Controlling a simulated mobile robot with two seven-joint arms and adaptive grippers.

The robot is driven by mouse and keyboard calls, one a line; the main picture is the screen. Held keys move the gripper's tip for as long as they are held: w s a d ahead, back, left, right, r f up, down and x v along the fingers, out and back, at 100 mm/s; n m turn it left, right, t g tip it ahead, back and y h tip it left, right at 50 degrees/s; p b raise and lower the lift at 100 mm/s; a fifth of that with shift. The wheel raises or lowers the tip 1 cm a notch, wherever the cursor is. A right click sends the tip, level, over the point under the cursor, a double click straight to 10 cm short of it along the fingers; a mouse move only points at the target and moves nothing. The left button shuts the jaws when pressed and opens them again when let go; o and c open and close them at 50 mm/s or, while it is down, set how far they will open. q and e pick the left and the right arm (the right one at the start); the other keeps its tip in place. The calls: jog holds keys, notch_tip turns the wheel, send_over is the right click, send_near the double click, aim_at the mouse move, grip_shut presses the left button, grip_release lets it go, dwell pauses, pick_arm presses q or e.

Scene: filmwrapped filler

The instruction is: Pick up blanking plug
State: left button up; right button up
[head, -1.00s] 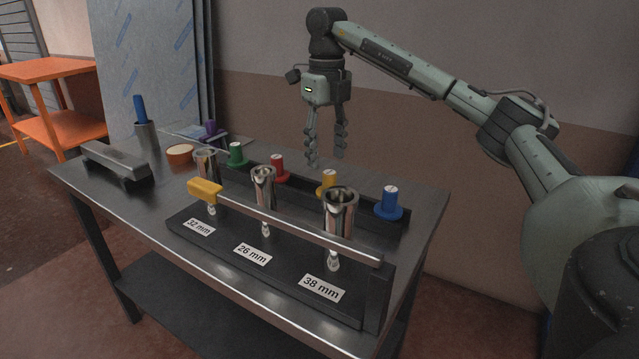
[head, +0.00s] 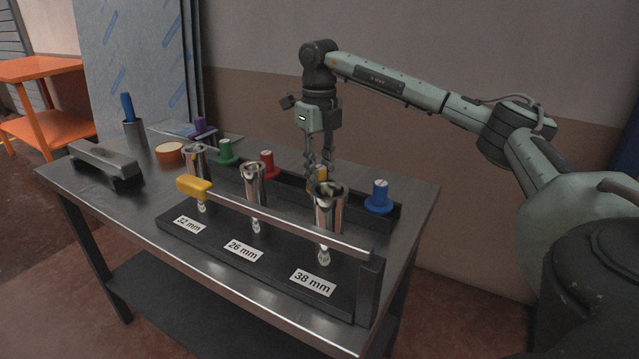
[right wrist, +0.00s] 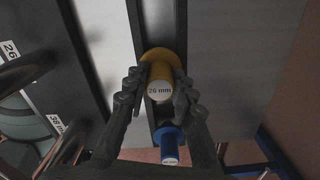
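My right gripper (head: 318,184) is lowered over the yellow plug (head: 321,173) in the dark rack at the back of the table. In the right wrist view the fingers (right wrist: 161,80) stand on either side of the yellow plug (right wrist: 160,74), whose end label seems to read 26 mm. The fingers look open around its knob; firm contact is not visible. The blue plug (head: 379,196) stands to the right, and the red plug (head: 268,164), green plug (head: 228,152) and purple plug (head: 200,127) to the left. My left gripper is not in view.
Three metal tubes, one a tall cup (head: 328,209), stand in front of the rack, behind a bar with a yellow end (head: 194,188). Labels read 32, 26 and 38 mm. A grey handled block (head: 105,165), an orange round item (head: 170,153) and a blue-handled tool (head: 128,108) are at left.

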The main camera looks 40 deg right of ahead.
grip_shut()
